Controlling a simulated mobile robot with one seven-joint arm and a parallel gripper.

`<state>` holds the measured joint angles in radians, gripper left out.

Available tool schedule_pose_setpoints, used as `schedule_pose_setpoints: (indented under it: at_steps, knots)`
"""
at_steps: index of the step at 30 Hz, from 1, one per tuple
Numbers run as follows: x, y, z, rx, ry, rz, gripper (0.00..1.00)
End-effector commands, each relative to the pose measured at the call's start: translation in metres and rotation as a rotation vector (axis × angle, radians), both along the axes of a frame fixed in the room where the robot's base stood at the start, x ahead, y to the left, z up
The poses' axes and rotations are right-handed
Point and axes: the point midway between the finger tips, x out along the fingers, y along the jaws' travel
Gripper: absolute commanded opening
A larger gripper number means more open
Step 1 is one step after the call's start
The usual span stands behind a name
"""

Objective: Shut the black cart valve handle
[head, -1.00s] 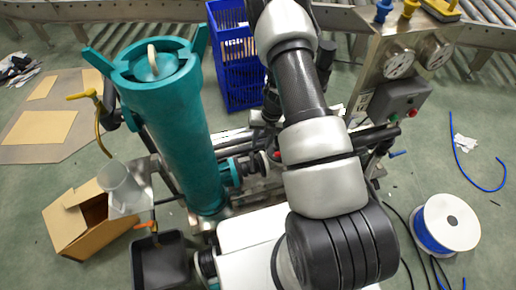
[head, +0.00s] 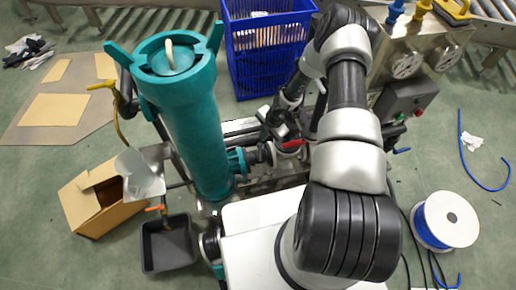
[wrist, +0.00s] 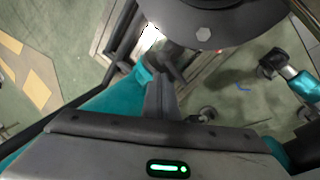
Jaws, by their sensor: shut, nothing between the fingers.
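The cart carries a tall teal cylinder (head: 205,130) with a teal and dark pipe fitting (head: 240,160) low on its right side. A red valve lever (head: 291,143) shows on the pipework beside it. I cannot make out a black valve handle with certainty in the head view; my arm covers part of the pipework. My gripper (wrist: 162,98) is shut and empty in the wrist view. In the head view it is down near the pipework, right of the cylinder, largely hidden. A large dark rounded part (wrist: 215,18) with a bolt head fills the top of the wrist view.
A blue crate (head: 265,50) stands behind the cart. A gauge panel (head: 425,50) and a grey box with buttons (head: 405,98) are at right. A yellow lever (head: 103,86), cardboard box (head: 95,205) and black tray (head: 168,245) are at left. A blue cable spool (head: 445,220) lies right.

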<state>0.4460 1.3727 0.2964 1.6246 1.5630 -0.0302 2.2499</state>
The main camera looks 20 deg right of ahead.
Motion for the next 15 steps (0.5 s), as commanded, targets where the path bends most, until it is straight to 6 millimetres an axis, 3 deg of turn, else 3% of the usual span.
schedule_pose_setpoints:
  at_steps: [3,6,11,15]
  knots:
    - [-0.012,0.008,-0.003,0.102,0.125,-0.332,0.0]
    - [-0.02,0.02,0.001,0.185,0.232,-0.516,0.0]
    - [-0.025,0.033,0.007,0.263,0.328,-0.646,0.0]
    - [-0.025,0.039,-0.003,0.272,0.342,-0.659,0.0]
